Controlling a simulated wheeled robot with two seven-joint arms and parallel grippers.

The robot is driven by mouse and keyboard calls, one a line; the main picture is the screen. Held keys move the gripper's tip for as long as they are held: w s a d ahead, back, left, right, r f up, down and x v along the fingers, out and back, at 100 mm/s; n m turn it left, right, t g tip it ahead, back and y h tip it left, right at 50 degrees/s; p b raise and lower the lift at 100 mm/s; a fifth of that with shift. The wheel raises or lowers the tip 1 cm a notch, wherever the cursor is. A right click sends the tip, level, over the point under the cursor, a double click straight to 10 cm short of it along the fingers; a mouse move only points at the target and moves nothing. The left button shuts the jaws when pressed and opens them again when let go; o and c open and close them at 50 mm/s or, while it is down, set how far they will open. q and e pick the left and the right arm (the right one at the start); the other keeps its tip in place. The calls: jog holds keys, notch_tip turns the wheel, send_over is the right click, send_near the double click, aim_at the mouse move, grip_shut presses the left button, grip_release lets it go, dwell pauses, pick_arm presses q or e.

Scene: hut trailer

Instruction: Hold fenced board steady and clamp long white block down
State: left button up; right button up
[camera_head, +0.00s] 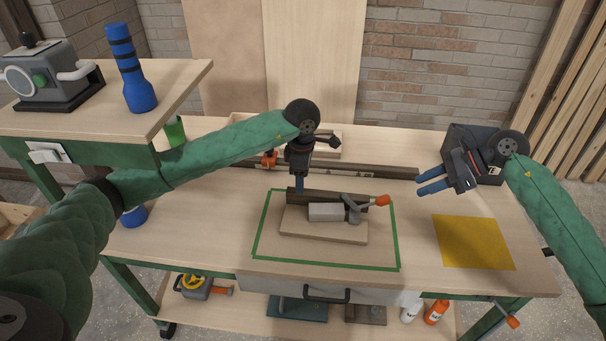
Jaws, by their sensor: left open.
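The fenced board (340,234) lies on the bench inside a green tape outline. Its dark fence (306,195) runs along the back edge. The long white block (326,212) lies on the board in front of the fence. A grey toggle clamp (354,213) with an orange-tipped handle (381,200) is at the block's right end; its arm's contact with the block is unclear. My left gripper (299,187) is open and points down at the fence's left part, its fingertips partly hidden behind it. My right gripper (432,181) is open and empty, right of the board.
A yellow mat (472,242) lies on the bench at the right. A black box (474,150) stands behind my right gripper. A dark rail (385,171) and a shallow wooden tray (330,143) are at the back. A side table (185,85) stands at the left.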

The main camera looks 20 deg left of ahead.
pick_arm(q)
jog(key=shift+f, duration=3.35)
jog(key=shift+c, duration=0.4)
grip_shut()
pick_arm(e)
grip_shut()
jog(key=shift+m+g+y, duration=0.3)
jog(key=shift+m+g, duration=0.1)
jog(key=shift+m, duration=0.4)
jog(key=s+d+f, duration=0.1)
jog(key=f, duration=0.2)
jog(key=s+d+f, duration=0.1)
jog(key=f, duration=0.2)
jog(key=s+d+f, duration=0.1)
jog(key=f, duration=0.2)
jog(key=shift+s+d+f, duration=0.15)
jog(key=shift+d+f, duration=0.05)
jog(key=shift+d+f+m+y, duration=0.4)
jog(key=shift+d+f+y, duration=0.3)
jog(key=shift+d+f, duration=0.45)
jog(key=shift+w+d+r+t+y, duration=0.15)
jog(key=shift+w+d+r+y, duration=0.2)
jog(key=shift+w, duration=0.2)
jog(key=shift+w+d+r+t+y, duration=0.15)
jog(key=shift+w+d+r+y, duration=0.1)
jog(key=shift+w+r+y, duration=0.25)
jog(key=shift+w+a+r+n+y, duration=0.15)
jog(key=shift+w+r+n+y, duration=0.15)
jog(key=shift+n, duration=0.3)
jog(key=shift+r, duration=0.1)
